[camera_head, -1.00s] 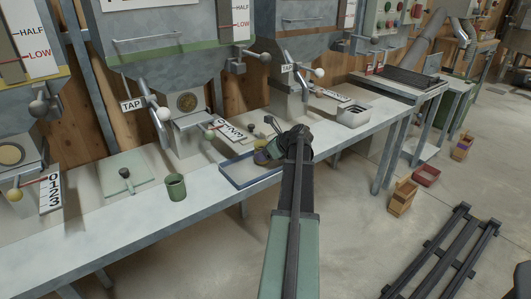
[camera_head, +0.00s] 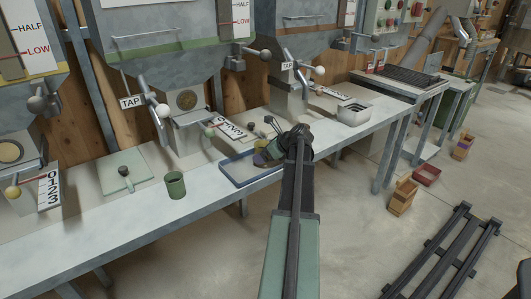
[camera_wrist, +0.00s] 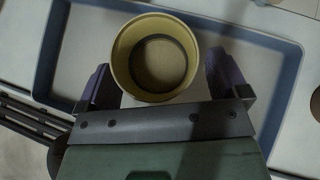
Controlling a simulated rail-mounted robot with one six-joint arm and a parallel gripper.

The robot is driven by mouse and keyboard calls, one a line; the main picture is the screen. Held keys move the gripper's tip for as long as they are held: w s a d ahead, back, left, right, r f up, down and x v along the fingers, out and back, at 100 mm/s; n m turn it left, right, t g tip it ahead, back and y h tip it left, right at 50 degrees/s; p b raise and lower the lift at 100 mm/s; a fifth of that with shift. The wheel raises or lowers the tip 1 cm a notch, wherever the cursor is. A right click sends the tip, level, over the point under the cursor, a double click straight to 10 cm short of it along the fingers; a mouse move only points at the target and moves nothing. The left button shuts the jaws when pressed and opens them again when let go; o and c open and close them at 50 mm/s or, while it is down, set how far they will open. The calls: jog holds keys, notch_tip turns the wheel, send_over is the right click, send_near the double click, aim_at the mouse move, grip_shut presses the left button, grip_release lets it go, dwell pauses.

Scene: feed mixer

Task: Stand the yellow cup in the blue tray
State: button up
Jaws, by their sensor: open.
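The yellow cup (camera_wrist: 122,52) shows from above in the wrist view, mouth up, and looks upright inside the blue tray (camera_wrist: 48,55). My gripper (camera_wrist: 161,78) is open, with one dark purple finger on each side of the cup and small gaps visible. In the head view the blue tray (camera_head: 233,177) lies on the bench near its front edge. The cup's base contact is hidden.
A green cup (camera_head: 175,186) stands on the bench left of the tray. A green board with a knob (camera_head: 124,173) lies farther left. Mixer taps and a numbered plate (camera_head: 227,131) are behind the tray.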

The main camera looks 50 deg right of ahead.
jog(key=p+v, duration=0.6)
jog(key=v, duration=0.4)
jog(key=shift+s+r, duration=0.15)
jog(key=shift+s, duration=0.15)
